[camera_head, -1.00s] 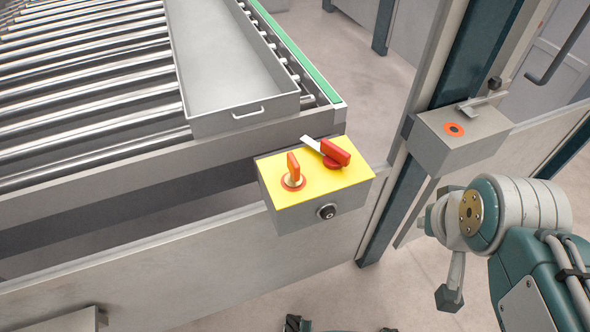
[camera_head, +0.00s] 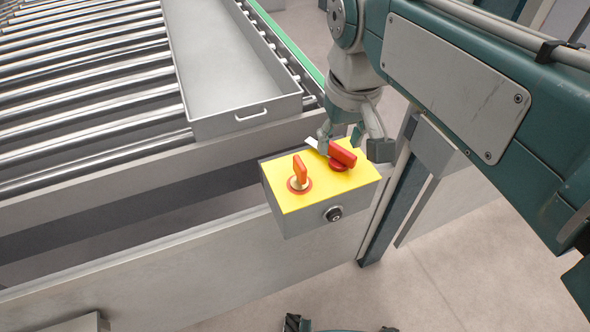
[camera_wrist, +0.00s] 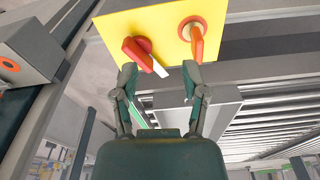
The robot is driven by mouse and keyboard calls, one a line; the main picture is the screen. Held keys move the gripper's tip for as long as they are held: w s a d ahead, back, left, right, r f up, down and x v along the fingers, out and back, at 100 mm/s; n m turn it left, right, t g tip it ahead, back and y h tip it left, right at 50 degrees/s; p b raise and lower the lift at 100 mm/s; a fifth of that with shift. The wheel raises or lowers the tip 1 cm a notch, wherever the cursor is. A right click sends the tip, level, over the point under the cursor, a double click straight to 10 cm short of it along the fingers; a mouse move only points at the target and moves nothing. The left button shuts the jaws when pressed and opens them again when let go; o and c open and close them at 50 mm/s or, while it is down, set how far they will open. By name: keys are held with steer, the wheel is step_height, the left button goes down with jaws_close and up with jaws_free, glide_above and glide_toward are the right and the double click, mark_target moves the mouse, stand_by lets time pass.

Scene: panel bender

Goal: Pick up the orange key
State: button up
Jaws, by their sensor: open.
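The orange key (camera_head: 299,170) stands upright in a red-ringed round seat on the yellow top of a grey control box (camera_head: 328,219). In the wrist view the orange key (camera_wrist: 197,42) is at the upper right, beyond the fingertips. A red rotary handle (camera_head: 342,154) with a white pointer sits beside it on the same yellow face. My gripper (camera_head: 352,150) hangs over the back of the box near the red handle, right of and behind the key. In the wrist view my gripper (camera_wrist: 160,74) is open, its two fingers apart with nothing held between them.
A roller conveyor (camera_head: 80,90) with a grey metal tray (camera_head: 228,85) lies behind and left of the box. A grey rail runs in front of it. A post and another grey box (camera_head: 432,147) stand at the right, partly hidden by my arm.

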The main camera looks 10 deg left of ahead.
steer(key=n+g, duration=0.1)
glide_toward(299, 173)
steer(key=shift+w+a+f+h, duration=0.15)
steer(key=shift+w+f+h, duration=0.15)
steer(key=shift+w+f, duration=0.25)
steer(key=f, duration=0.4)
steer(key=shift+d+f, duration=0.1)
steer(key=shift+d, duration=0.15)
steer(key=shift+a+f, duration=0.2)
steer(key=shift+f, duration=1.35)
steer(key=shift+a+f, duration=0.2)
steer(key=shift+f, duration=1.4)
jaws_close()
